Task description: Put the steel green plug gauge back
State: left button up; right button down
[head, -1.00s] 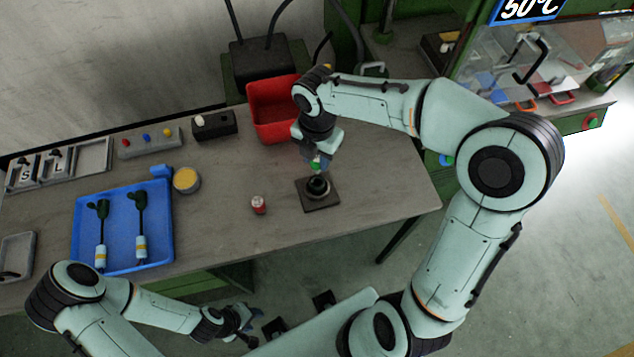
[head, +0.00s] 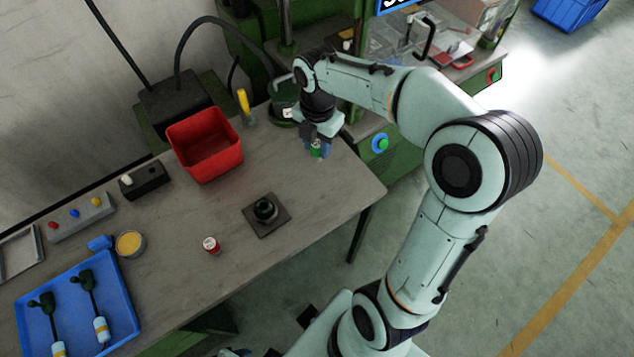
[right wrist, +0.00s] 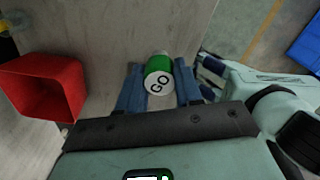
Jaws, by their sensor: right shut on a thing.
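The plug gauge (head: 316,149) is a small green cylinder held in my right gripper (head: 317,152), over the right end of the bench. In the right wrist view the gauge (right wrist: 159,77) shows a green body and a white end marked GO. It sits between the two blue fingers of the gripper (right wrist: 160,88), which are shut on it. I cannot tell whether its lower end touches the bench. A black round socket (head: 265,208) stands on a dark square plate (head: 252,225), apart from the gripper. Only a scrap of my left gripper (head: 236,352) shows at the bottom edge.
A red bin (head: 205,165) stands left of the right gripper, also in the right wrist view (right wrist: 70,85). A small red-and-white cylinder (head: 211,246) stands on the bench (head: 200,285). A yellow-handled tool (head: 244,102) is behind the bin. A blue tray (head: 125,330) lies front left.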

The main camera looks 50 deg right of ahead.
aim_at(318, 154)
pick_arm(q)
jog(key=f+b, duration=0.1)
jog(key=s+f, duration=0.1)
jog(key=shift+s+f+b, duration=0.3)
jog(key=shift+b, duration=0.1)
pick_arm(e)
notch_tip(318, 154, down, 16)
jog(key=shift+f, duration=0.1)
jog(key=c, duration=0.8)
grip_release()
jog(key=shift+f, duration=0.1)
pick_arm(q)
jog(key=shift+f, duration=0.1)
pick_arm(e)
jog(key=shift+o, duration=0.2)
jog(key=shift+r, duration=0.3)
notch_tip(318, 154, up, 10)
jog(key=shift+r+p, duration=0.25)
jog(key=shift+p, duration=0.45)
pick_arm(q)
jog(key=shift+w+r, duration=0.3)
jog(key=shift+r, duration=0.25)
jog(key=shift+w+r, duration=0.3)
jog(key=shift+r, duration=0.2)
pick_arm(e)
jog(key=shift+r, duration=0.65)
